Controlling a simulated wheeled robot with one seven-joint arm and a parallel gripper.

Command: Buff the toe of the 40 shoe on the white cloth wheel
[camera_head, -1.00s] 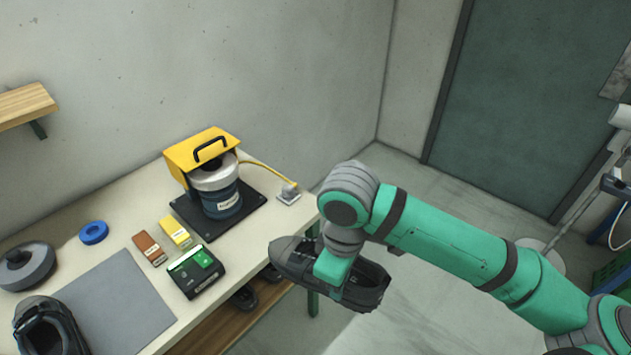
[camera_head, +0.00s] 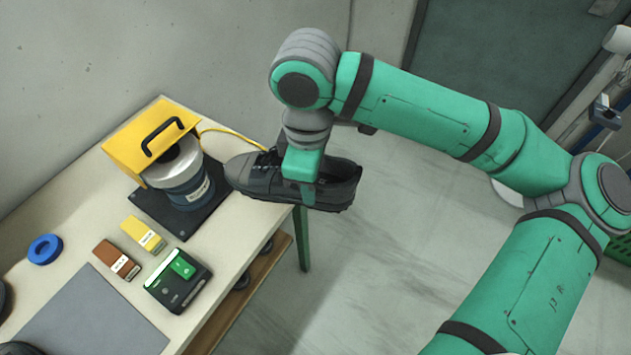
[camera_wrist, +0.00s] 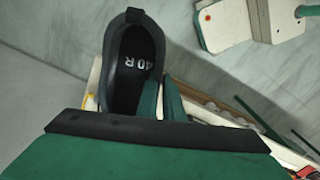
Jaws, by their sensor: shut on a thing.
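A dark grey shoe (camera_head: 333,190) hangs in my gripper (camera_head: 302,182), which is shut on it near the middle. Its toe points left toward the buffing machine. In the wrist view the shoe's insole (camera_wrist: 140,68) reads "40 R". The white cloth wheel (camera_head: 178,160) sits on a blue motor body (camera_head: 187,190) on a black base plate, partly covered by a yellow hood (camera_head: 145,140) with a black handle. The toe is close to the motor's right side and looks apart from the wheel. My fingertips are partly hidden behind the shoe and wrist.
A yellow cable runs behind the toe. Floor right of the bench is open.

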